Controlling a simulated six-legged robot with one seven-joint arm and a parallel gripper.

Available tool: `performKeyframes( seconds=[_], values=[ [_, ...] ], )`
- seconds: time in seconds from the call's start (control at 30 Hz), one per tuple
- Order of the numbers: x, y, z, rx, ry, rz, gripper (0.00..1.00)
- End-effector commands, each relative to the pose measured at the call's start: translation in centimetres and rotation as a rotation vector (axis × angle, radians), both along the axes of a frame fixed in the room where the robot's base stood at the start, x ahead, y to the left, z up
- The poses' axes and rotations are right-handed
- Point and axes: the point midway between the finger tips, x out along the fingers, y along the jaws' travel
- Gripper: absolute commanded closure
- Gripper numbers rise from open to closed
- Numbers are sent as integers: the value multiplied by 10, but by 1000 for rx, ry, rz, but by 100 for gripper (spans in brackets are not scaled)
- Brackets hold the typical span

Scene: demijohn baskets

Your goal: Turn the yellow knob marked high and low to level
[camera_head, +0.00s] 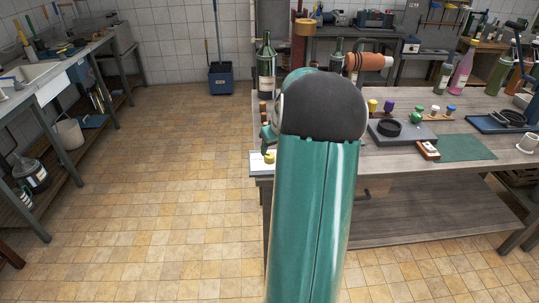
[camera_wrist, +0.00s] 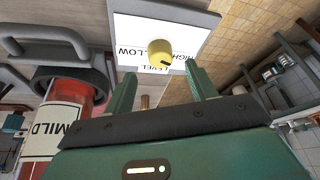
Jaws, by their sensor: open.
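The yellow knob (camera_wrist: 159,50) sits on a white plate (camera_wrist: 140,28) printed HIGH, LOW and LEVEL, which reads upside down in the wrist view. A dark mark on the knob points to the lower right, between LEVEL and HIGH. My gripper (camera_wrist: 160,86) is open and empty, its two green fingers spread below the knob in the picture and apart from it. In the head view the knob (camera_head: 269,157) and plate (camera_head: 257,167) show at the bench's left front corner. My arm hides most of the gripper there.
A red container labelled MILD (camera_wrist: 60,118) stands left of my fingers in the wrist view. The wooden bench (camera_head: 430,210) carries bottles, small coloured stoppers (camera_head: 389,106), a dark tray (camera_head: 404,134) and a green mat (camera_head: 466,147). The tiled floor (camera_head: 170,190) to the left is clear.

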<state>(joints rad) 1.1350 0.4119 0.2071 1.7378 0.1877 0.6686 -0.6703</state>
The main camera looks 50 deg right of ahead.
Motion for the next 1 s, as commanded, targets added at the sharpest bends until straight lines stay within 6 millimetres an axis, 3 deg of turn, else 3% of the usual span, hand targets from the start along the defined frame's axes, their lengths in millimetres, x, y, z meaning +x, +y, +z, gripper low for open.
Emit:
performKeyframes(
  seconds=[0.1, 0.3, 0.63, 0.67, 0.87, 1.0],
  values=[
    [10, -3, -23, 3, 1, 1, 44],
    [21, -6, -45, 1, 1, 4, 44],
    [23, -7, -50, -1, -1, 2, 44],
    [23, -7, -50, -1, -1, 2, 45],
    [23, -7, -50, 0, -1, 2, 85],
    [22, -7, -50, 0, 0, 1, 88]
  ],
)
